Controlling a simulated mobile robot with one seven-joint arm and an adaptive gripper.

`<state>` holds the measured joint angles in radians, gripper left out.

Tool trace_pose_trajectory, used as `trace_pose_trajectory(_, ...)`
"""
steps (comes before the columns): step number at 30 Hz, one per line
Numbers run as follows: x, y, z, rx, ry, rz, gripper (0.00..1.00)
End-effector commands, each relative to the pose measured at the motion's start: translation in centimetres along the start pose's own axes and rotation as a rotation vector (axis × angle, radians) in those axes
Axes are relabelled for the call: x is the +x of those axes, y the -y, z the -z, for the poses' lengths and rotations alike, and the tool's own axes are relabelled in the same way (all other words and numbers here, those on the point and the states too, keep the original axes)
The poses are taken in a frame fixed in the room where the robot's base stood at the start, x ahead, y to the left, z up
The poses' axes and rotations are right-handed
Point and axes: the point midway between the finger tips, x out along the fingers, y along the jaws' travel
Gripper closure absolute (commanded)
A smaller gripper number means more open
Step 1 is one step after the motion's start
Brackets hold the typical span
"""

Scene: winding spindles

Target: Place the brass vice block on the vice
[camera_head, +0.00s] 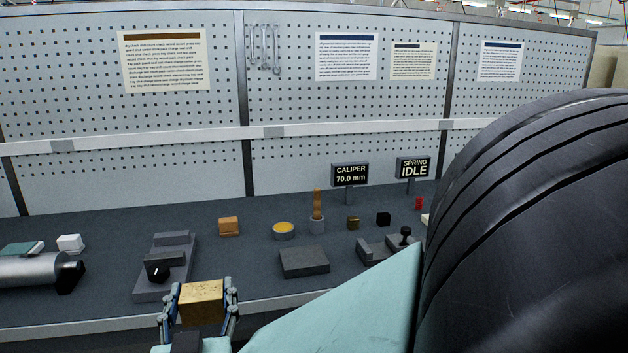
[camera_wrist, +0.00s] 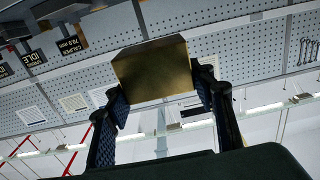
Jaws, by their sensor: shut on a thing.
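My gripper (camera_head: 200,305) is shut on the brass vice block (camera_head: 201,301), held between its two fingers in front of the bench's front edge, at the bottom of the head view. In the wrist view the brass block (camera_wrist: 153,70) sits between the fingertips (camera_wrist: 160,100), seemingly clear of everything else. The grey stepped fixture that looks like the vice (camera_head: 168,262), with a black knob on its front, stands on the bench behind and slightly left of my gripper. The block is apart from it. The vice is not clear in the wrist view.
An orange-brown block (camera_head: 229,227), a round yellow-topped tin (camera_head: 283,230) and a flat grey plate (camera_head: 304,261) stand to the vice's right. A metal cylinder (camera_head: 28,268) lies left. A smaller grey fixture with a black knob (camera_head: 385,248) stands further right. A pegboard (camera_head: 300,150) rises behind.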

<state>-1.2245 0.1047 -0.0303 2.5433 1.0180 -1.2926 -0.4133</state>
Motion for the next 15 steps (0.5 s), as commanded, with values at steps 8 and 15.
trace_pose_trajectory(8, 2.2, -2.0, 0.2, 0.002, -0.004, -0.028, 0.96)
trace_pose_trajectory(15, 5.7, -5.7, -0.1, 0.000, -0.004, -0.069, 0.96)
